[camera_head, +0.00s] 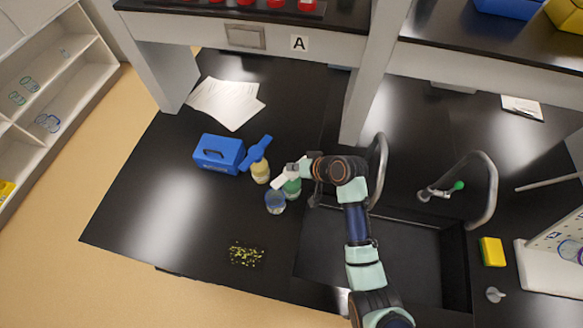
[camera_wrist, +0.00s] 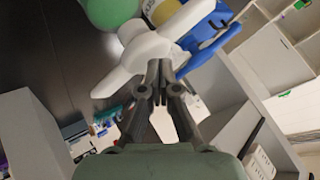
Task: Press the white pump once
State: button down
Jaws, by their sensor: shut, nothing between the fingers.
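The white pump (camera_head: 284,181) tops a green bottle (camera_head: 293,189) on the black bench. In the wrist view, the white pump (camera_wrist: 145,50) shows wide flat arms, with the green bottle (camera_wrist: 110,12) at the upper left. My gripper (camera_head: 305,167) is right at the pump in the head view. In the wrist view the fingertips of my gripper (camera_wrist: 160,66) are together and overlap the pump's edge. I cannot tell whether they touch it. Nothing shows between the fingers.
A blue-pump bottle (camera_head: 261,171) stands close to the left, and a glass beaker (camera_head: 275,204) stands just in front. A blue box (camera_head: 218,154) is farther left. A sink (camera_head: 370,262) and faucet (camera_head: 379,165) lie to the right. The front left bench is mostly clear.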

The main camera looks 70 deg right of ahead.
jog(key=shift+r+p, duration=1.15)
notch_tip(320, 180, up, 5)
jog(key=p, duration=0.5)
dwell(0.4)
